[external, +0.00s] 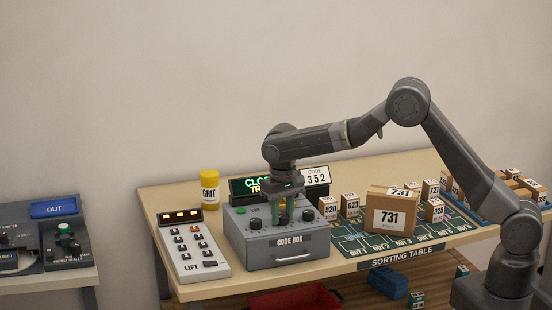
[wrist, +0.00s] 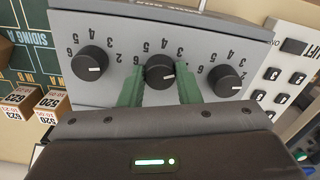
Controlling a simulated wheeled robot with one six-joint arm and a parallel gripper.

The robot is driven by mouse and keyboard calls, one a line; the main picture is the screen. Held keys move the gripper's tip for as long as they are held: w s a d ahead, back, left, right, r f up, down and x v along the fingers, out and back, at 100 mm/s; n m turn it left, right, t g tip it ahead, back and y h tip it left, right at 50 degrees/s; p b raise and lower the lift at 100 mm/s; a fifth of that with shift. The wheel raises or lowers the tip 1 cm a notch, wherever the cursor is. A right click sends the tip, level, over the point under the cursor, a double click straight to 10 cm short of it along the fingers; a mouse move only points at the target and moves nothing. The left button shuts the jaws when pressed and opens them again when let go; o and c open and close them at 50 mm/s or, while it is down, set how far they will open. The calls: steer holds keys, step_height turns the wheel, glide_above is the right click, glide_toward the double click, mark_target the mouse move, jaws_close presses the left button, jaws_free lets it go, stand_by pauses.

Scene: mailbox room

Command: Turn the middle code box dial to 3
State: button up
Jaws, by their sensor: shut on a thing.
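The grey code box (external: 290,257) stands on the table with its dials on the top face. In the wrist view the middle dial (wrist: 159,72) is black and round, between the green fingers of my gripper (wrist: 160,84), which is shut on it. Its white pointer mark points right and slightly down in that view; the numeral there is hidden or unreadable. The numerals 4 and 5 show above it. The left-hand dial (wrist: 89,64) and right-hand dial (wrist: 226,81) are free, with similar rightward pointers. In the external view my gripper (external: 284,216) reaches straight down onto the box.
A code card (external: 316,177) reads 352. A partly hidden sign (external: 250,185) stands behind the box. The lift panel (external: 192,247) is close on the left, with a yellow grit jar (external: 210,190) behind. Numbered cartons, including a large 731 box (external: 389,215), stand on the right.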

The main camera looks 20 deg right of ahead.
mark_target(282, 216)
steer(key=n, duration=0.4)
steer(key=shift+n, duration=0.4)
steer(key=shift+r, duration=0.1)
stand_by(0.3)
steer(key=o, duration=1)
step_height(282, 216, up, 14)
steer(key=shift+f+b, duration=0.15)
steer(key=shift+b, duration=0.55)
step_height(282, 216, down, 14)
steer(key=shift+r+p, duration=0.1)
steer(key=shift+p, duration=0.65)
